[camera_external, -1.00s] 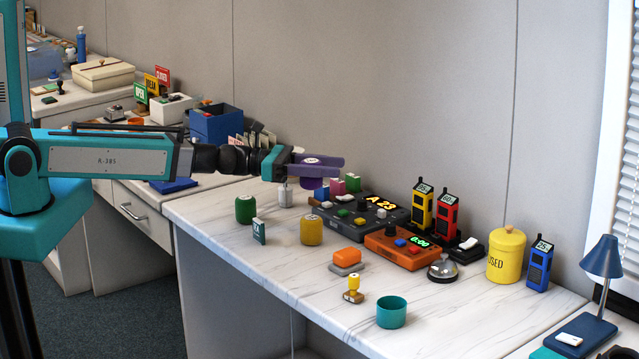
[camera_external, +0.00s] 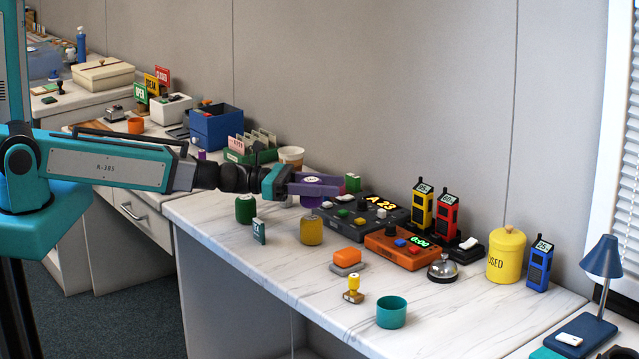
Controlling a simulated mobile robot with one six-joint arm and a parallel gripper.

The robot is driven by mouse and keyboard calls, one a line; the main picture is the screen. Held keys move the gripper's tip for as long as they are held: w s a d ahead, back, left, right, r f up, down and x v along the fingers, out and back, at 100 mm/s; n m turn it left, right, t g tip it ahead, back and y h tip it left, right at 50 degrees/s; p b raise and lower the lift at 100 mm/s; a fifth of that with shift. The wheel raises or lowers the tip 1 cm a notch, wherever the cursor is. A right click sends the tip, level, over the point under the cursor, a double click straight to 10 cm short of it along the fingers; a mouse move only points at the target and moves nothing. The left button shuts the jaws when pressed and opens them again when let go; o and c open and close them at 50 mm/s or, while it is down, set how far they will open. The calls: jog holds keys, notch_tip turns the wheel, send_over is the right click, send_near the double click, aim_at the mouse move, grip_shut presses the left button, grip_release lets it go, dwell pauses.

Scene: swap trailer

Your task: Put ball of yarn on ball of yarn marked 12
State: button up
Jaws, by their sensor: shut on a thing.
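My gripper (camera_external: 316,188) has purple fingers, shut on a small purple thing (camera_external: 311,201) with a pale label on top. That thing is right over a yellow rounded cylinder (camera_external: 311,231) on the marble desk; I cannot tell whether they touch. A green rounded cylinder (camera_external: 244,210) stands to the left. None of these clearly looks like a ball of yarn. No mark 12 is readable, and the top of the yellow one is hidden.
A small dark green sign (camera_external: 259,231) stands left of the yellow cylinder. An orange and grey block (camera_external: 346,260), a yellow stamp (camera_external: 353,290) and a teal cup (camera_external: 391,312) lie nearer. Control boxes (camera_external: 402,246) stand right. The desk's front left is bare.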

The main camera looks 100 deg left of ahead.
jog(key=shift+f, duration=1.35)
jog(key=shift+f, duration=0.15)
jog(key=o, duration=1)
jog(key=shift+r, duration=0.2)
jog(key=shift+s+a+b, duration=0.1)
jog(key=shift+s+b, duration=0.2)
jog(key=shift+s, duration=1.4)
jog(key=s+p, duration=0.2)
jog(key=s, duration=0.1)
jog(key=shift+a+r, duration=0.1)
jog(key=shift+r, duration=0.05)
jog(key=shift+s+a+p, duration=0.15)
jog(key=shift+s+p, duration=1.25)
jog(key=shift+p, duration=0.6)
jog(key=shift+s+a+p, duration=0.15)
jog(key=shift+s+p, duration=1.25)
jog(key=shift+p, duration=0.55)
